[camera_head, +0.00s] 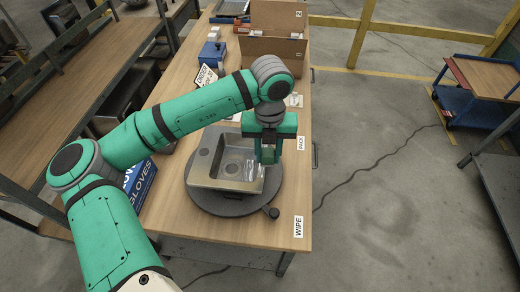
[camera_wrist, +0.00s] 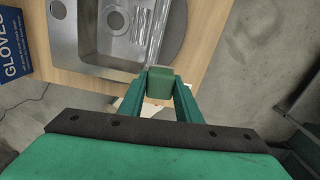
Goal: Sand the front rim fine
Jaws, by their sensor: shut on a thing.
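A steel sink (camera_head: 206,176) lies on a dark round turntable (camera_head: 215,205) on the wooden bench. It also shows in the wrist view (camera_wrist: 92,52), with its basin facing up. My gripper (camera_head: 268,150) points down over the sink's right side in the head view. It is shut on a small green block (camera_wrist: 161,82), which also shows in the head view (camera_head: 267,157). In the wrist view the block overlaps the sink's lower right rim area. I cannot tell whether it touches the rim. The block's underside is hidden.
A blue gloves box (camera_head: 140,184) stands left of the turntable. Cardboard bins (camera_head: 272,50) and a blue device (camera_head: 212,54) stand farther back. WIPE (camera_head: 298,226) and RACK (camera_head: 301,143) labels mark the bench's right edge. A blue cart (camera_head: 480,85) is at the right, across open floor.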

